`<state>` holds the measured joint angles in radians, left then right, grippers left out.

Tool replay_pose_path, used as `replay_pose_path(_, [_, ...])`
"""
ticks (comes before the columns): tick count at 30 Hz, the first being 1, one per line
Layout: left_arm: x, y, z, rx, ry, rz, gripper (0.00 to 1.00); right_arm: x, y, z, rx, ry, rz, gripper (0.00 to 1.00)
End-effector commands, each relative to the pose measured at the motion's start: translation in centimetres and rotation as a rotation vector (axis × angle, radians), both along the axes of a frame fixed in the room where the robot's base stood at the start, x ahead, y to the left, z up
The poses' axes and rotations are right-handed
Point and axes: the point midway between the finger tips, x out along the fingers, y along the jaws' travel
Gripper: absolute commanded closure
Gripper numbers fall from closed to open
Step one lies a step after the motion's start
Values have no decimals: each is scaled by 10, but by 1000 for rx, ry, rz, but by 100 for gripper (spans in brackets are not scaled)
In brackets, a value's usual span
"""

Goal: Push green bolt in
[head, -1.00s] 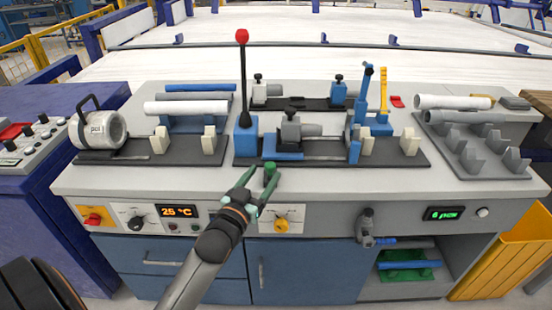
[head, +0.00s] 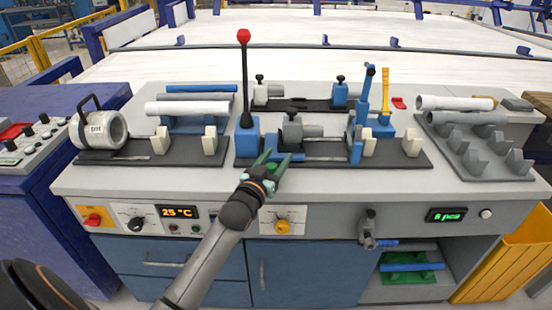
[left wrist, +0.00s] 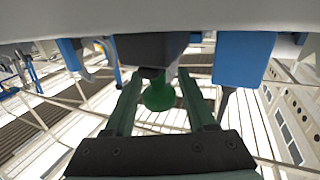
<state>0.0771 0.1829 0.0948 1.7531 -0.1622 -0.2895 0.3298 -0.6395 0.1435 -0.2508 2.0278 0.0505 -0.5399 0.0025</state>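The green bolt (left wrist: 159,96) shows in the left wrist view as a round green knob under a dark block (left wrist: 152,52). In the head view it is at the front edge of the black fixture base (head: 340,153), mostly hidden by my left gripper. My left gripper (head: 274,157) is at that front edge, its green fingers pointing toward the fixture. In the left wrist view the fingers (left wrist: 160,80) are apart, one on each side of the bolt, with gaps visible beside it. My right gripper is not in view.
A lever with a red knob (head: 243,37) rises behind and left of my left gripper. A blue clamp (head: 362,100) stands to the right. The bench's front strip (head: 350,184) is clear.

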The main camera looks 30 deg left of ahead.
Motion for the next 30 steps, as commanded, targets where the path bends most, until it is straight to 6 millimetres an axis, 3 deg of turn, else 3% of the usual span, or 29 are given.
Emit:
replay_pose_path(2, [0,0,0,0,0,0,55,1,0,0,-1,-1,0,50])
replay_pose_path(14, [0,0,0,0,0,0,100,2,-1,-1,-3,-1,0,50])
replay_pose_path(30, [0,0,-1,-1,1,0,100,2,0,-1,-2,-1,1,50])
